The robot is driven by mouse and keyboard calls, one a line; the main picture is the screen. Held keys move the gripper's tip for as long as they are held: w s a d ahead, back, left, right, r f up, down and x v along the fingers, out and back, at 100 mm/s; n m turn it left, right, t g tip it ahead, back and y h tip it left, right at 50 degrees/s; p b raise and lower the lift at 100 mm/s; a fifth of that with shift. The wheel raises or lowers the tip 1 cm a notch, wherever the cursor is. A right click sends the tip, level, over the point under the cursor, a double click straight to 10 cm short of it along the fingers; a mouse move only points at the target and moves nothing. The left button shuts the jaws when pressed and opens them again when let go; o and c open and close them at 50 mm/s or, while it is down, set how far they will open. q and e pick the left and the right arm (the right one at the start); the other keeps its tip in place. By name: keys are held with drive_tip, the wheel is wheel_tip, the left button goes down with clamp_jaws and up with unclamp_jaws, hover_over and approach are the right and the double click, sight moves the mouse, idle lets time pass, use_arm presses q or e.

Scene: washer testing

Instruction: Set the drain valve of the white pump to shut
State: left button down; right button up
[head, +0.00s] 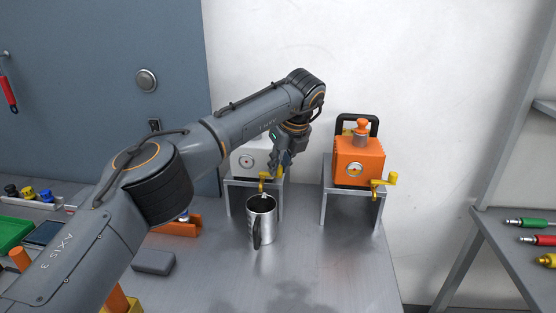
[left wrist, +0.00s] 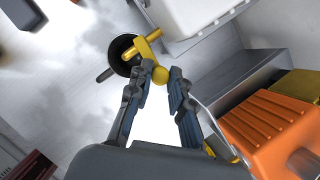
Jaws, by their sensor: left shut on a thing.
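The white pump (head: 250,160) stands on a metal stand at the back, partly hidden by my left arm; its white housing also shows in the left wrist view (left wrist: 200,15). Its yellow drain valve (head: 263,181) sticks out at the front, and in the left wrist view the valve (left wrist: 143,46) has a handle with a round knob (left wrist: 161,75). My left gripper (head: 283,172) is shut on the knob, fingertips on either side of it in the left wrist view (left wrist: 162,78). A steel mug (head: 262,222) stands below the valve. My right gripper is not in view.
An orange pump (head: 360,160) with a yellow valve (head: 383,183) stands on its own metal stand (head: 350,205) to the right. A grey box (head: 153,262) lies left of the mug. The bench's right front is clear. A shelf with colored tools (head: 528,240) is at far right.

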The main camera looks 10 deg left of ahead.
use_arm(q)
drive_tip(key=shift+w+r+n+p, duration=0.1)
drive_tip(key=shift+w+n+p, duration=0.15)
drive_tip(key=shift+n+p, duration=0.35)
drive_tip(key=shift+y, duration=0.3)
drive_tip(key=c, duration=1.2)
unclamp_jaws()
drive_tip(key=shift+g, duration=0.3)
drive_tip(key=v, duration=1.1)
drive_tip(key=shift+s+r, duration=0.15)
drive_tip(key=shift+r, duration=0.2)
